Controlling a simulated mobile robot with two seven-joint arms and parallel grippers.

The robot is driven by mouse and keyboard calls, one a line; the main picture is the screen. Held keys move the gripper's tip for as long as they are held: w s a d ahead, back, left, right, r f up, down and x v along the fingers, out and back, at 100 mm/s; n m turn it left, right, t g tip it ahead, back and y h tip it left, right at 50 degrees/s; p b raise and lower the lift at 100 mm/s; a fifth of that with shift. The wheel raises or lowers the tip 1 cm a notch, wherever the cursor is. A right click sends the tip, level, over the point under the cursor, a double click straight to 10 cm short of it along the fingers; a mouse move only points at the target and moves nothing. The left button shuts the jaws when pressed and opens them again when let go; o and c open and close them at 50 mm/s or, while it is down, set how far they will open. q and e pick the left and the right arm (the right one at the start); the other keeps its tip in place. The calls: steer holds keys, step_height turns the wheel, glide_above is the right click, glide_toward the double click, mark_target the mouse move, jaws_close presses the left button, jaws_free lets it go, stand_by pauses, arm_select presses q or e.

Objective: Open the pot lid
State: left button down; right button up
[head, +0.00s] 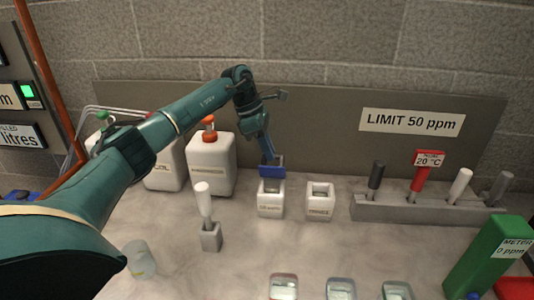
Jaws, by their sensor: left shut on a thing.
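A white square pot (271,209) with a label on its front stands on the counter in the middle. Its top opening shows dark inside. A blue lid (272,172) is just above the pot's back edge, and I cannot tell whether it touches the pot. My left gripper (269,160) reaches down from above and is shut on the blue lid. The fingers are small and partly hidden behind the lid. My right gripper is not in view.
A second white open pot (319,212) stands close on the right. A grey rack (400,210) with several upright handles is farther right. White canisters (210,165) stand behind left, and a white-handled tool in a grey block (211,238) stands in front left. Small glass dishes (341,290) line the front.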

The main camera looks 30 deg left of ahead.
arm_select(q)
steer(key=shift+w+a+f+g+b, duration=0.2)
steer(key=shift+w+a+f+b, duration=0.2)
steer(key=shift+w, duration=0.2)
steer(key=shift+w+a+f+g+b, duration=0.2)
steer(key=shift+w+a+f+b, duration=0.15)
steer(key=shift+w, duration=0.2)
steer(key=shift+w+a+f+n+g+h, duration=0.1)
steer(key=shift+a+f+n+g+h, duration=0.1)
steer(key=shift+n+g+h, duration=0.1)
steer(key=c, duration=1.4)
jaws_free()
step_height(320, 180, up, 10)
steer(key=shift+w+d+r, duration=0.2)
steer(key=shift+d+r, duration=0.05)
steer(key=shift+d, duration=0.05)
